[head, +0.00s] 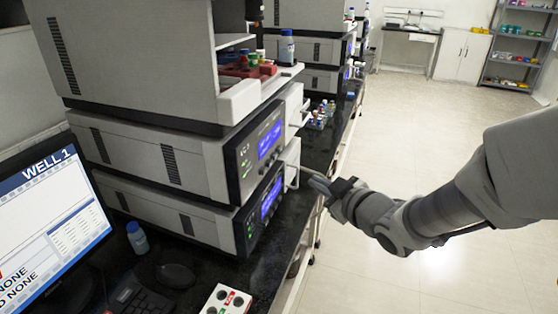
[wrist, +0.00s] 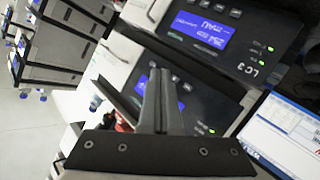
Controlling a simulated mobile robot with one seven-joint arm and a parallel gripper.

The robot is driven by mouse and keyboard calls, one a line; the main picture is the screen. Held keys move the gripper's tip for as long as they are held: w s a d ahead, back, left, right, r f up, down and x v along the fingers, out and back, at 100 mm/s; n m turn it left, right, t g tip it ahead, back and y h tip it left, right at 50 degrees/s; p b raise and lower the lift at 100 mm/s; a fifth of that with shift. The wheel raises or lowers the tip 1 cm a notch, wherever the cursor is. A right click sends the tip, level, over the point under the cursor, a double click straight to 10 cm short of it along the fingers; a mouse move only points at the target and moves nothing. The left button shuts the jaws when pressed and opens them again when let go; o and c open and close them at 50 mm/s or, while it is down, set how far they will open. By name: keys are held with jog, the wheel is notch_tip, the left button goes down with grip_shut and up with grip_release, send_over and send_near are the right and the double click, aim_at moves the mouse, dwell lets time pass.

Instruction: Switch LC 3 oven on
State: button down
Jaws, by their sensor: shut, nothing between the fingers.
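I cannot tell which unit is the oven, and no switch is clearly visible. My gripper (head: 318,184) is just right of the stack's front, near the lower white block. In the wrist view the shut, empty fingers (wrist: 160,76) overlap the lower panel; contact cannot be told.
A monitor (head: 55,225) reading WELL 1, a mouse (head: 175,275), a capped bottle (head: 137,237) and a white box with coloured spots (head: 226,300) are on the black bench. More stacks stand behind. The floor to the right (head: 430,150) is clear.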

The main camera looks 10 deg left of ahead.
aim_at(264, 171)
jog(key=w+a+b, duration=0.1)
jog(key=a+b, duration=0.3)
jog(key=a, duration=0.4)
jog(key=shift+a, duration=0.35)
jog(key=shift+w, duration=0.1)
dwell(1.7)
jog(key=shift+a+b, duration=0.4)
jog(key=shift+w+a+b, duration=0.1)
jog(key=shift+a+b, duration=0.3)
dwell(0.5)
dwell(0.3)
jog(key=shift+d+p, duration=0.5)
jog(key=shift+d, duration=0.35)
